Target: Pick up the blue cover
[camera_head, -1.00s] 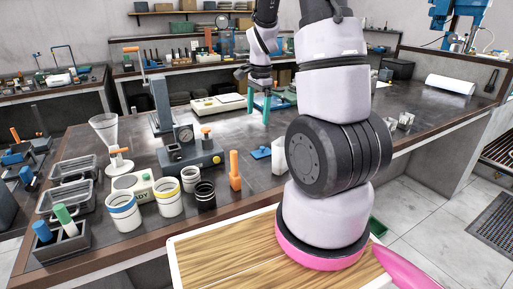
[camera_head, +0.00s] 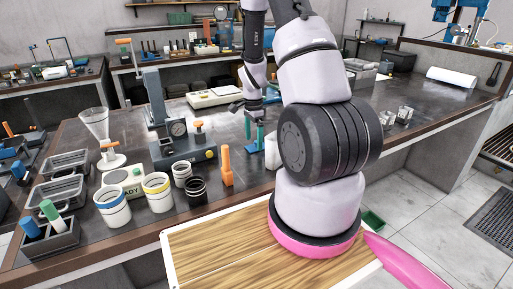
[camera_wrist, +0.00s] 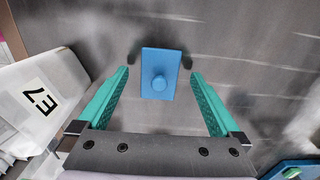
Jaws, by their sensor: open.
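The blue cover (camera_wrist: 160,74) is a small flat blue plate with a round knob in its middle, lying on the dark tabletop in the wrist view. My gripper (camera_wrist: 160,85) is open, its two teal fingers on the left and right of the cover with gaps on both sides. Nothing is held. In the head view my gripper (camera_head: 254,128) points down at the table. The cover (camera_head: 248,145) shows there only in part, behind the fingers.
A white container marked E7 (camera_wrist: 42,100) stands close to the left finger in the wrist view. Another blue piece (camera_wrist: 292,170) is at the lower right. In the head view an orange-handled tool (camera_head: 227,166) and a grey-blue press (camera_head: 180,140) stand left of my gripper.

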